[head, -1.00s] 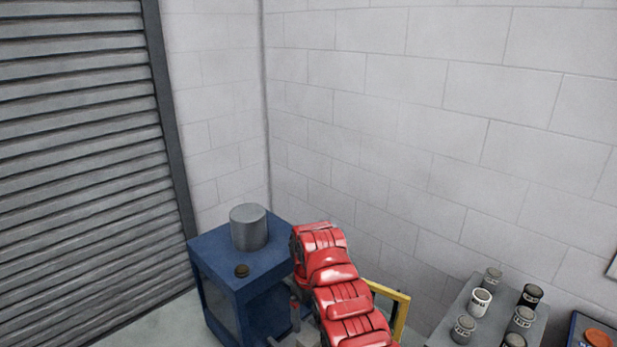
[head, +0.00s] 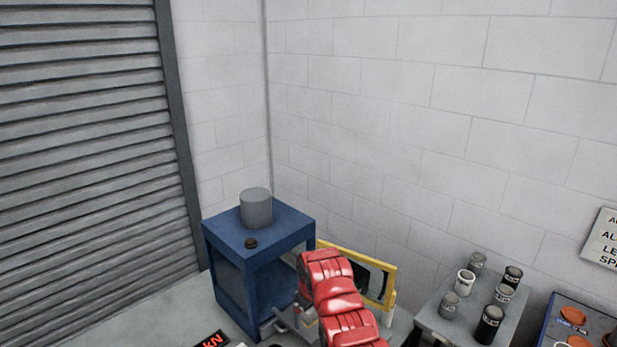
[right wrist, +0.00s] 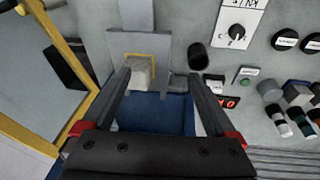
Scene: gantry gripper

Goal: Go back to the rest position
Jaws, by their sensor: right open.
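My right arm (head: 338,295) is red and comes up from the bottom of the head view, in front of a yellow frame. In the right wrist view my right gripper (right wrist: 160,82) is open, with its two dark fingers apart. A pale grey block (right wrist: 138,74) shows between the fingers, near the left one. I cannot tell its distance from them, and no hold on it shows. My left arm and gripper are not in view.
A blue cabinet (head: 225,240) with a grey cylinder (head: 256,208) on top stands left of my arm. The yellow frame (head: 388,285) is close behind it. A grey stand (head: 430,318) with several canisters is at right.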

